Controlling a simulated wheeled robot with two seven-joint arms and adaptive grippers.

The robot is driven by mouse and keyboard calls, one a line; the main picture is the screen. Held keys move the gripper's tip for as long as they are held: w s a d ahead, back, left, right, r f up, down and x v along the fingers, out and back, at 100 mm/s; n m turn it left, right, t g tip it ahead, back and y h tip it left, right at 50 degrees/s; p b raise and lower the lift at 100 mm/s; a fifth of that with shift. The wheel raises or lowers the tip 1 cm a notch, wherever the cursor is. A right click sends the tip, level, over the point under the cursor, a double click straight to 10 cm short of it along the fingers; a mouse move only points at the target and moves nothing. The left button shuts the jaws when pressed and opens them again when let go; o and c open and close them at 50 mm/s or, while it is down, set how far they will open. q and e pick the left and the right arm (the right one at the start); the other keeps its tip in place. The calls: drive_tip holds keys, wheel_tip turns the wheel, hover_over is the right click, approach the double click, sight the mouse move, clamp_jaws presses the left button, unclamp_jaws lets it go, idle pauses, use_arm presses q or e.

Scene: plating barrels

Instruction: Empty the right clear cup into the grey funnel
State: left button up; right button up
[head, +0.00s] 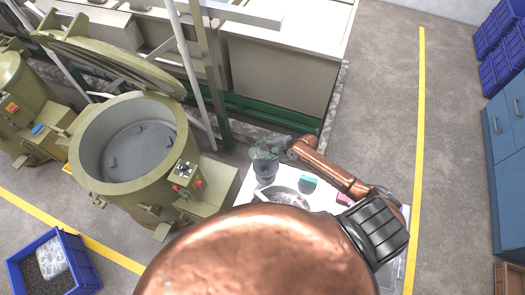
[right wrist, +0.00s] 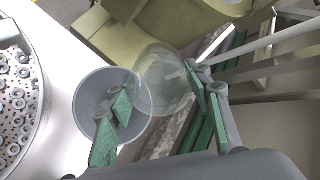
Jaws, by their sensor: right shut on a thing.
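My right gripper (head: 279,150) is shut on a clear cup (head: 261,153) at the far edge of the white table. In the right wrist view the clear cup (right wrist: 165,72) sits between the green finger pads and looks tilted. I see no contents in it. The grey funnel (head: 265,168) stands just below the cup in the head view. In the right wrist view the wide round mouth of the funnel (right wrist: 92,108) is partly covered by the left finger, and the cup overlaps its right rim. My left gripper is not in view.
A perforated metal bowl (right wrist: 22,92) of small ring-shaped parts stands beside the funnel. A teal block (head: 308,181) and a pink item (head: 343,199) are on the white table (head: 245,190). A large olive barrel machine (head: 127,165) stands left; a green rail (head: 262,113) runs behind.

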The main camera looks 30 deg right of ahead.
sight(262, 149)
drive_tip(key=r+g+h, duration=0.1)
drive_tip(key=g, duration=0.1)
drive_tip(key=r+g+h, duration=0.1)
drive_tip(key=h, duration=0.1)
drive_tip(key=shift+w+a+g+h, duration=0.1)
drive_tip(key=shift+w+g+h, duration=0.1)
drive_tip(key=shift+g+h, duration=0.15)
drive_tip(key=shift+r+g+h, duration=0.5)
drive_tip(key=shift+g+h, duration=0.35)
drive_tip(key=shift+g, duration=0.3)
drive_tip(key=shift+s+g+h, duration=0.15)
drive_tip(key=shift+g+h, duration=0.25)
drive_tip(key=shift+g, duration=0.1)
drive_tip(key=shift+s+d+r, duration=0.1)
drive_tip(key=shift+d, duration=0.1)
drive_tip(key=shift+a, duration=0.1)
